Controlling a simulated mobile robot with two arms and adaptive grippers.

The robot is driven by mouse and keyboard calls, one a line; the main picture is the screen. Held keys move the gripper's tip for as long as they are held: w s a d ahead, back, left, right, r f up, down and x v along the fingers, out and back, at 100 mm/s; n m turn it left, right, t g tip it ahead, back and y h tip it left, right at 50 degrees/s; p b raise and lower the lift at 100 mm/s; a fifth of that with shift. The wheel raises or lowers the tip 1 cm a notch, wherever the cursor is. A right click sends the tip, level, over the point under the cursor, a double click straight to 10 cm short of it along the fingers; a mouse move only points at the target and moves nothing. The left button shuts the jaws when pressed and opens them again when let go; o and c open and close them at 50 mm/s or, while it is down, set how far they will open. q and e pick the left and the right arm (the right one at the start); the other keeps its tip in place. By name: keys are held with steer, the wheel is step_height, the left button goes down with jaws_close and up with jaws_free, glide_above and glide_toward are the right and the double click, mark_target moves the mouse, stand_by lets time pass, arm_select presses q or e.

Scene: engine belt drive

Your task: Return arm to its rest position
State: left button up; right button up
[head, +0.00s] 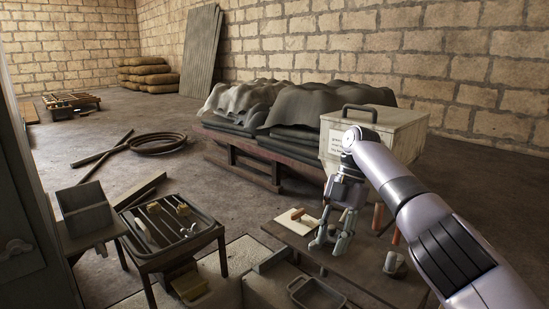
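My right arm (407,205) comes in from the lower right and reaches over a low dark table (375,268). My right gripper (330,244) hangs at its end, pointing down over the left part of the table. Its fingers are spread apart, and I see nothing between them. I cannot tell whether the fingertips touch the tabletop. My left arm and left gripper are not in view.
A lidded box (375,138) with a handle stands behind the gripper. A tray table (170,254) stands at left. The floor behind it has free room.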

steer(key=s+a+f+m, duration=0.3)
steer(key=s+f, duration=0.2)
steer(key=f, duration=0.5)
steer(key=s+a+f+m+t, duration=0.15)
steer(key=s+f, duration=0.35)
steer(key=f, duration=0.5)
steer(key=s+a+f+m, duration=0.3)
steer(key=s+f+m, duration=0.15)
steer(key=f, duration=0.55)
steer(key=s+d+f+m+t, duration=0.35)
steer(key=s+m, duration=0.35)
steer(key=s, duration=0.4)
steer(key=s+d+r+m+t+h, duration=0.25)
steer(key=s+d+r+m, duration=0.25)
steer(key=s+d+m, duration=0.55)
step_height(320, 180, down, 25)
steer(key=s+n+g, duration=0.2)
steer(key=s, duration=0.1)
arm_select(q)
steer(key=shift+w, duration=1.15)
arm_select(e)
steer(key=s+d+f, duration=0.2)
steer(key=s+f, duration=0.6)
steer(key=s+d+f+g, duration=0.1)
steer(key=s+f, duration=0.8)
steer(key=shift+d+f, duration=0.3)
steer(key=shift+d, duration=0.1)
